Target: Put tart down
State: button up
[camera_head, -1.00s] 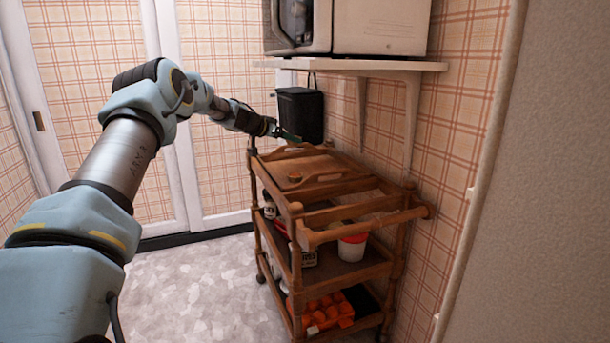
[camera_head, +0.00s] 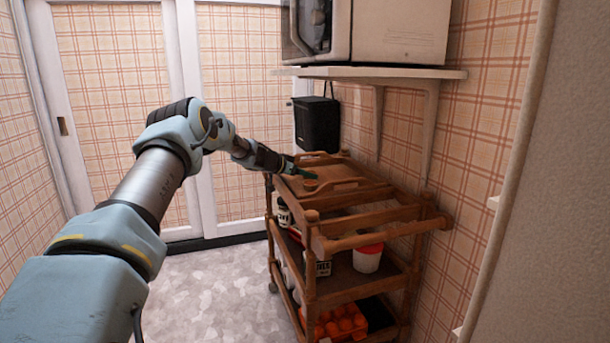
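My gripper (camera_head: 303,173) reaches over the far left part of the wooden cart's top, close above the wooden tray (camera_head: 345,170) there. Its dark body and greenish fingertips are small in the picture, and I cannot tell whether they are open or shut. A small brownish round patch (camera_head: 311,187) shows on the tray just below the fingertips. It may be the tart, but it is too small to be sure. I cannot make out anything held between the fingers.
The wooden cart (camera_head: 385,243) has lower shelves with a red-lidded white tub (camera_head: 367,258), jars and orange items (camera_head: 340,325). A wall shelf (camera_head: 370,73) with a microwave (camera_head: 400,30) hangs above. A black box (camera_head: 317,124) hangs behind the cart. Floor (camera_head: 215,295) on the left is clear.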

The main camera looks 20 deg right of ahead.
jog(key=o, duration=0.4)
jog(key=b+v, duration=0.1)
jog(key=v, duration=1.1)
jog(key=s+a+f+n+g+y, duration=0.1)
jog(key=s+a+n+y, duration=0.3)
jog(key=s+a, duration=0.8)
jog(key=s+a+f+n+y, duration=0.2)
jog(key=s+a+n+y, duration=0.2)
jog(key=s+a, duration=0.8)
jog(key=s+a+f+n+g+y, duration=0.1)
jog(key=s+a+n+y, duration=0.3)
jog(key=s+a, duration=0.8)
jog(key=shift+s+a+f+n+g, duration=0.15)
jog(key=shift+s+f+n+g, duration=0.15)
jog(key=shift+s+f+n, duration=0.3)
jog(key=shift+w, duration=0.15)
